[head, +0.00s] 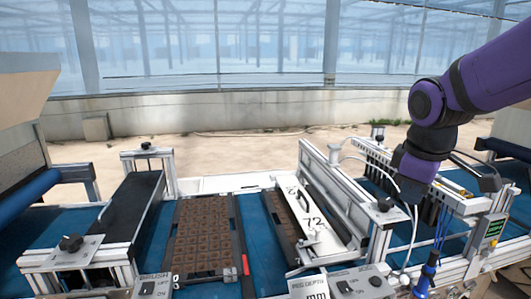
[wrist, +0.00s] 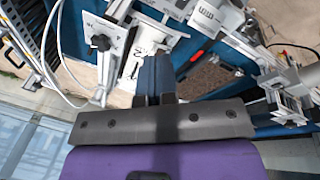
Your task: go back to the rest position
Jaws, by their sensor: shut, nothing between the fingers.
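My gripper (head: 428,211) hangs at the right of the head view, over the seeder's right-hand section with its row of nozzles and thin tubes. In the wrist view my gripper (wrist: 155,72) shows two dark fingers pressed together, with nothing between them. The fingertips appear over the machine, but their height above it is hard to judge. In the head view the purple arm reaches in from the upper right.
Two brown soil trays (head: 202,240) (head: 279,222) lie on the blue belt (head: 254,238). A white plate marked 72 (head: 308,222) leans near the right tray. Control boxes (head: 155,288) (head: 362,283) stand along the front. A metal frame (head: 330,170) rises left of my gripper.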

